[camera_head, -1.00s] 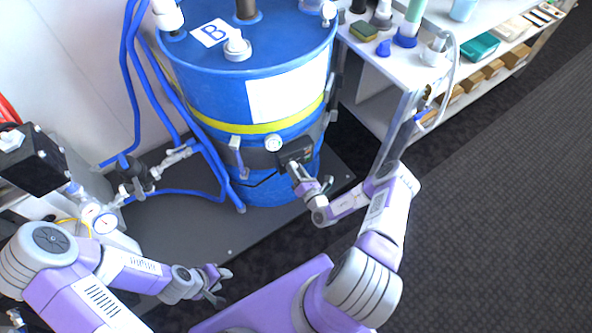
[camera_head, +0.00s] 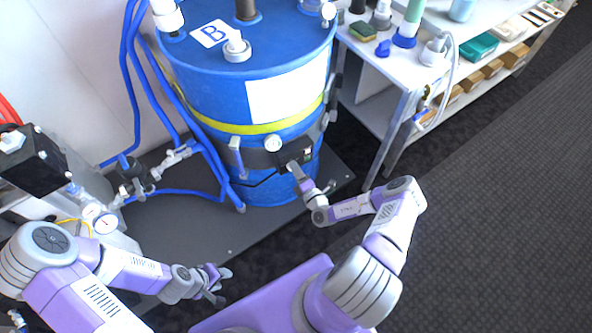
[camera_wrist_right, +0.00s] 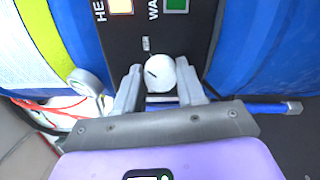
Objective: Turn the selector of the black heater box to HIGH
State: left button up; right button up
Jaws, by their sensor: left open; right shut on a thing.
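The black heater box (camera_head: 270,157) is on the dark band around the lower part of the blue drum (camera_head: 255,95). In the right wrist view the box face (camera_wrist_right: 135,35) carries a round white selector knob (camera_wrist_right: 160,72) with a short dark mark on its left side. My right gripper (camera_head: 292,166) is at the box; in the wrist view its two fingers (camera_wrist_right: 160,85) are shut on the knob, one on each side. The selector's position lettering cannot be read. My left gripper (camera_head: 222,284) is open and empty, low and away from the drum.
On the box face are a pale lit lamp (camera_wrist_right: 120,6) and a green one (camera_wrist_right: 177,5), with partly cut-off labels. Blue hoses (camera_head: 130,75) and a valve assembly (camera_head: 135,178) stand left of the drum. A white shelf (camera_head: 395,65) stands to its right.

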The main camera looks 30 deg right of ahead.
jog(key=shift+f+m, duration=0.15)
jog(key=shift+m, duration=1.55)
jog(key=shift+a, duration=0.1)
jog(key=o, duration=1.1)
jog(key=shift+c, duration=0.2)
jog(key=shift+s, duration=0.1)
jog(key=s+p, duration=0.2)
jog(key=s, duration=0.5)
jog(key=shift+s, duration=0.25)
